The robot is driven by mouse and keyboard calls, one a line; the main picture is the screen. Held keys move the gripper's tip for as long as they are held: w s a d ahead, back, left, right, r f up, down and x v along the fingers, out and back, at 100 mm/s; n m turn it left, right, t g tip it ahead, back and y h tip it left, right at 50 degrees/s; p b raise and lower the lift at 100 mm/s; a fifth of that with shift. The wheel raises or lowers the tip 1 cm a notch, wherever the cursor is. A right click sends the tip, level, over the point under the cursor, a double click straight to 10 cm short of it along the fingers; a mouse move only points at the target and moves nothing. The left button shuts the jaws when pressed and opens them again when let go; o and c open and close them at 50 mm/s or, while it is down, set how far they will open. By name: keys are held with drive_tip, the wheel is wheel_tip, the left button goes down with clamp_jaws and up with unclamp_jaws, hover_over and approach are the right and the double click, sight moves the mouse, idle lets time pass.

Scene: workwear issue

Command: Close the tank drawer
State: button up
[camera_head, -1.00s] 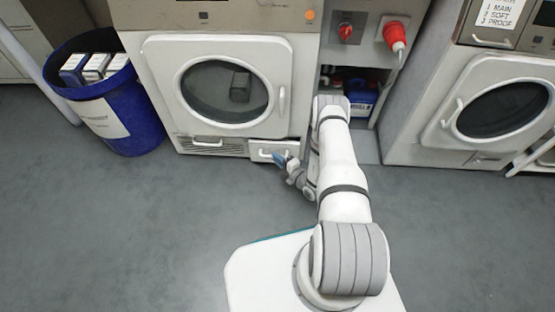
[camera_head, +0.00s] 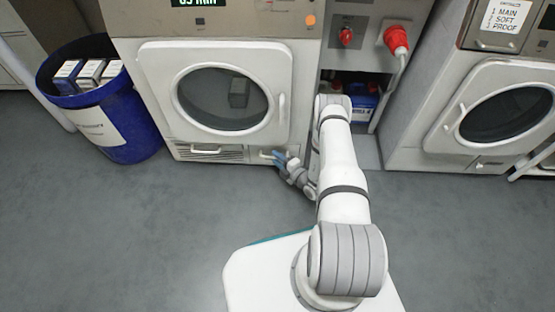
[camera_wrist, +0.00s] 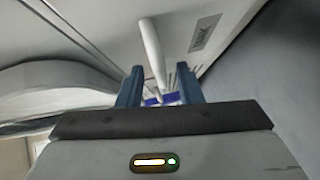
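A blue bin (camera_head: 130,140) with boxes stands left of the machine. To the right, an open bay holds a blue container (camera_head: 362,107) under red connectors (camera_head: 396,40). A second machine (camera_head: 430,130) stands farther right. The grey floor (camera_head: 120,240) in front is clear.

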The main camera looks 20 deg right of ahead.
drive_tip(key=p+v, duration=0.2)
drive_tip(key=v, duration=0.6)
drive_tip(key=shift+p, duration=0.3)
drive_tip(key=shift+f, duration=0.1)
